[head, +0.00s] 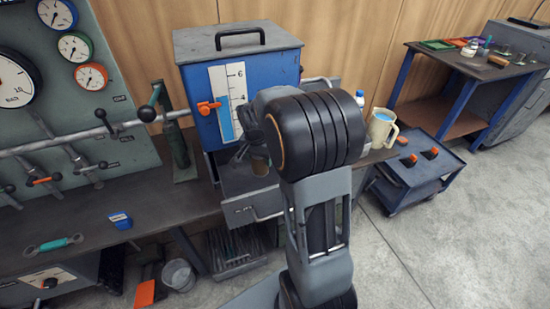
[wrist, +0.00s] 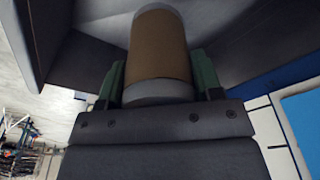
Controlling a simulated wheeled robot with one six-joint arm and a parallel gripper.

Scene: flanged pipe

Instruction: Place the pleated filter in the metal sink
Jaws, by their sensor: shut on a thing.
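The pleated filter (wrist: 158,48) shows in the wrist view as a tan cylinder with pale grey end caps. My gripper (wrist: 159,72) is shut on it, with a green finger on each side. In the head view my arm hides most of the gripper and the filter. I cannot make out a metal sink for certain.
The blue tank (head: 196,100) with a level gauge stands close behind my gripper. A pipe with valve handles (head: 102,118) runs in from the left. A pitcher (head: 381,129) stands to the right, near a blue cart (head: 420,172). A small blue box (head: 120,221) lies on the bench.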

